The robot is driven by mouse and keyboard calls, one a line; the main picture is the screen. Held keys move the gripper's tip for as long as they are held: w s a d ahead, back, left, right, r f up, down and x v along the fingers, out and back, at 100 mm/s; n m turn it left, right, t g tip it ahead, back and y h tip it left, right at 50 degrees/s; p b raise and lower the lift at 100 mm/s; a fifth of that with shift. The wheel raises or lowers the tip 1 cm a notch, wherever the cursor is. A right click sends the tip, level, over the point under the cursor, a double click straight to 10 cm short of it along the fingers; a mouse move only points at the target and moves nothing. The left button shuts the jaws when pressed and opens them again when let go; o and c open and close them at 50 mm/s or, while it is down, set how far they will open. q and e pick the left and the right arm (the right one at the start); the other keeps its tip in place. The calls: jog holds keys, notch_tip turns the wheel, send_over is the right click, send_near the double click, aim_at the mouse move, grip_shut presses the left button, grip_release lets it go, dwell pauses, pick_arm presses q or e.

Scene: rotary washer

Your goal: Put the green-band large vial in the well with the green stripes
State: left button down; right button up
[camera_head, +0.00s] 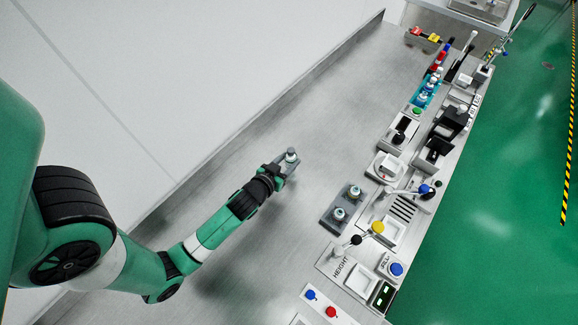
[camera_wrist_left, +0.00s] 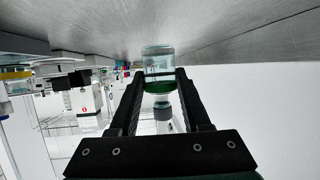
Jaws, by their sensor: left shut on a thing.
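My left gripper (camera_head: 282,167) is shut on a large vial (camera_head: 291,154) over the bare left part of the metal bench. In the left wrist view, the vial (camera_wrist_left: 158,60) is clear glass with a green band and a light cap, and it sits between the two black fingers (camera_wrist_left: 160,80). That view is upside down; the vial's base lies close to the bench surface, and I cannot tell if it touches. I cannot make out a well with green stripes in either view. My right gripper is not in view.
A dark grey block (camera_head: 345,220) with two vials stands to the right of the gripper. A row of devices with levers and buttons, including a yellow knob (camera_head: 377,227), lines the bench's right side. A raised wall (camera_head: 270,105) borders the left. The bench middle (camera_head: 340,110) is clear.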

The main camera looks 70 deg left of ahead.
aim_at(287, 167)
pick_arm(q)
jog(key=shift+w+a+f+b, duration=0.1)
jog(key=shift+f+b, duration=0.3)
jog(key=shift+f, duration=0.5)
jog(key=shift+w+a+f+b, duration=0.1)
jog(key=shift+f+b, duration=0.3)
jog(key=shift+f, duration=0.5)
jog(key=shift+f, duration=0.15)
jog(key=shift+c, duration=1.8)
grip_release()
jog(key=shift+d+r, duration=0.1)
jog(key=shift+r, duration=0.2)
jog(key=v, duration=1.2)
